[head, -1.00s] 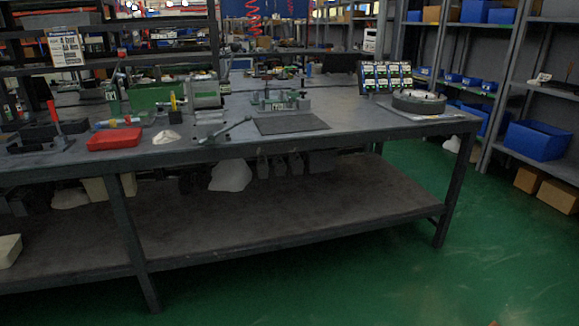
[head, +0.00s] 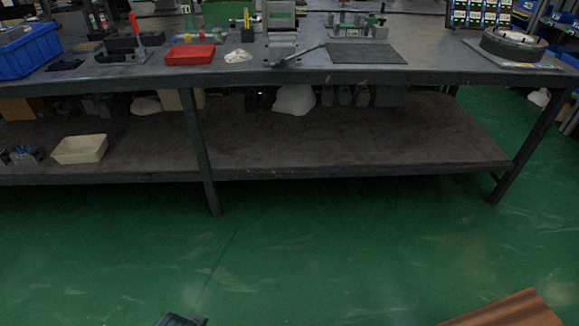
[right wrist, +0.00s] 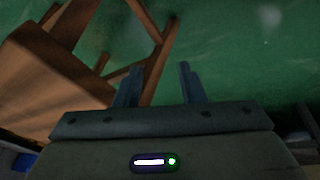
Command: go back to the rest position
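My right gripper (right wrist: 159,78) shows in the right wrist view with its two fingers apart and nothing between them. Green floor and a brown wooden piece of furniture (right wrist: 60,85) lie beyond the fingers. My right gripper is not in the head view. A small dark part (head: 182,320) at the bottom edge of the head view looks like the end of my left arm. It is mostly cut off, and its fingers cannot be made out.
A long grey workbench (head: 330,77) with a lower shelf (head: 350,140) stands ahead. On it are a blue bin (head: 28,48), a red tray (head: 190,54), a dark mat (head: 365,54) and a round part (head: 513,44). Green floor (head: 310,240) is clear before it. Brown wood (head: 510,310) shows at bottom right.

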